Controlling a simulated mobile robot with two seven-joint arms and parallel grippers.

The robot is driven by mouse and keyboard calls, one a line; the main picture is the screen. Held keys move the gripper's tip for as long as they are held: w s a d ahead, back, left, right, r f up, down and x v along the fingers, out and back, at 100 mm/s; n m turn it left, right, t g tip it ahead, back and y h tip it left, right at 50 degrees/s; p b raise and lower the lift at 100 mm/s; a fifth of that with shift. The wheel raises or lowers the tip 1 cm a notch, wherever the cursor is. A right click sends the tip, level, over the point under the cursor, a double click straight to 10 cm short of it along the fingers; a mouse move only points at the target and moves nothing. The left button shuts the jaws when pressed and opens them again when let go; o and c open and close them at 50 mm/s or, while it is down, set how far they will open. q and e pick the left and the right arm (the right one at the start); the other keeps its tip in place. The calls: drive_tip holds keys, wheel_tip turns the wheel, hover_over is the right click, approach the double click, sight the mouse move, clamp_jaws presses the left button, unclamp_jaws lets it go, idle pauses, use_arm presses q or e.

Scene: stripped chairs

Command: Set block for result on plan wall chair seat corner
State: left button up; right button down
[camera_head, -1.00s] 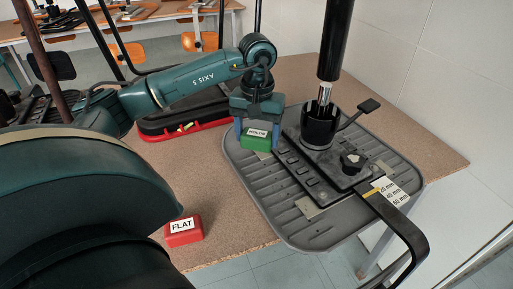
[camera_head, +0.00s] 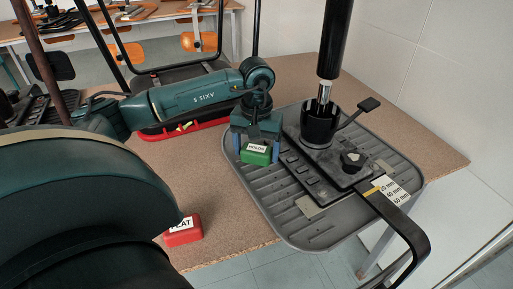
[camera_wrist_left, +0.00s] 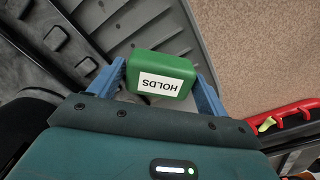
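A green block (camera_head: 256,155) labelled HOLDS is between the fingers of my left gripper (camera_head: 257,152), at the upper left corner of the upturned grey ribbed chair seat (camera_head: 300,231) beside the wall. The wrist view shows the green block (camera_wrist_left: 160,65) with a blue finger at each side and the label facing the camera. The fingers appear closed on it; whether its underside touches the seat is hard to tell. A red block (camera_head: 183,232) labelled FLAT lies on the brown tabletop (camera_head: 205,190), partly behind my arm. My right gripper does not show.
A black mechanism plate (camera_head: 310,165) with a lever, knob and upright column (camera_head: 335,45) stands on the seat. A black bar (camera_head: 405,225) with a size label extends from the front. A red tray (camera_head: 185,129) lies behind my left arm. The white wall closes the right side.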

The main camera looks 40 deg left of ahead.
sight(257, 148)
use_arm(q)
drive_tip(key=shift+r, duration=0.1)
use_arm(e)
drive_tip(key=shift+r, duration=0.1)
use_arm(q)
drive_tip(key=shift+r, duration=0.3)
wheel_tip(257, 148, up, 12)
drive_tip(key=p, duration=0.1)
drive_tip(key=shift+f, duration=0.2)
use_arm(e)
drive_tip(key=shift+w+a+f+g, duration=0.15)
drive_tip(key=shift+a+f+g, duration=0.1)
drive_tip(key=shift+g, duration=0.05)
use_arm(q)
drive_tip(key=shift+f, duration=0.1)
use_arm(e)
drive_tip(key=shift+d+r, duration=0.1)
